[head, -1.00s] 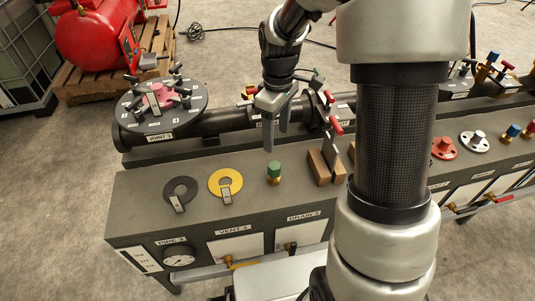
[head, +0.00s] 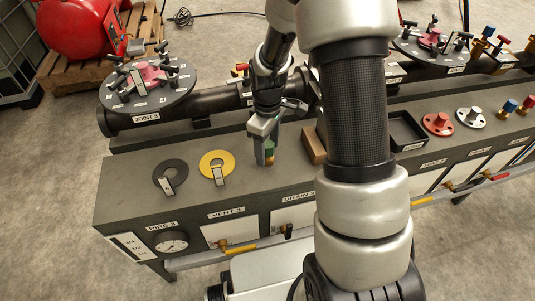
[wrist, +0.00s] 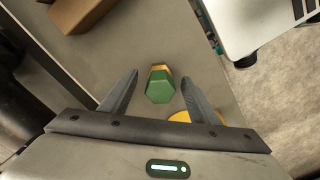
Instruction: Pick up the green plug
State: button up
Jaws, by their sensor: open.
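The green plug (wrist: 159,91) has a green hexagonal top and a brass-coloured lower part. It stands on the grey bench top, and the wrist view looks down on it. My gripper (wrist: 159,92) is open, with one finger on each side of the plug and a gap to each. In the head view my gripper (head: 265,154) is low over the bench at the plug, and the fingers hide most of it. A sliver of the plug (head: 271,157) shows beside a finger.
A wooden block (head: 313,146) stands just right of my gripper. A black tray (head: 407,131) and a red flange (head: 438,124) are further right. The dark pipe runs behind.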

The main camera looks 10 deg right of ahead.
notch_tip(320, 180, down, 2)
jog(key=shift+f, duration=0.15)
jog(key=c, duration=1.3)
